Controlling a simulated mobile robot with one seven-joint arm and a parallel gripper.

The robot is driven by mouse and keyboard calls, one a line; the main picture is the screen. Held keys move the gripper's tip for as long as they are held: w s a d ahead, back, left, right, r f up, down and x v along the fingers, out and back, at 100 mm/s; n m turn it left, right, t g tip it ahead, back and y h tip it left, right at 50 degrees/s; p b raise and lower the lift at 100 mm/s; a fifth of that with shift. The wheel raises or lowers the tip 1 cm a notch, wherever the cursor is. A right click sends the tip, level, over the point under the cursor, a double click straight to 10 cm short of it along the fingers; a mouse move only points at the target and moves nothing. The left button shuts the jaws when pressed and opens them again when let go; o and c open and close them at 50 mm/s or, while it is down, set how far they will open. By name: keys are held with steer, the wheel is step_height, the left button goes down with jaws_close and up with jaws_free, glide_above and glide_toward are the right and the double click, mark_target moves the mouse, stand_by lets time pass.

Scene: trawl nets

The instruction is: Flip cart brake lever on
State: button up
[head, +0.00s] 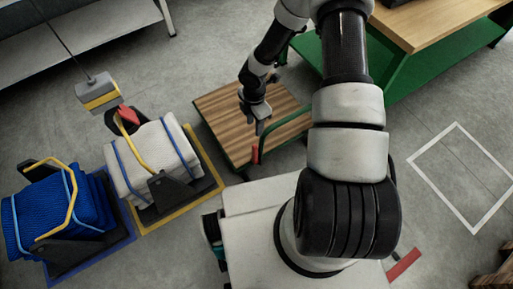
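A low cart has a brown wooden deck (218,112) with a green edge and a bent green handle rail (285,134). A small red upright piece (255,154), which looks like the brake lever, stands at the cart's near edge beside the lower end of the rail. My gripper (258,126) hangs over the deck, pointing down, a little above the red piece in the picture. A gap shows between the dark fingertips and the red piece. The fingers are small and dark, so their opening is unclear. The foot of the red piece is hard to make out.
Left of the cart, a white bundle (155,160) and a blue bundle (72,205) sit in cradles on yellow and blue floor outlines. A grey and yellow block (98,92) hangs from a cable above them. A green, wood-topped bench (425,28) stands back right. Floor inside the white outline (470,172) is clear.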

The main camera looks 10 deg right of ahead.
mark_target(255, 146)
step_height(255, 146, down, 17)
steer(key=b, duration=0.3)
steer(key=shift+c, duration=0.5)
jaws_close()
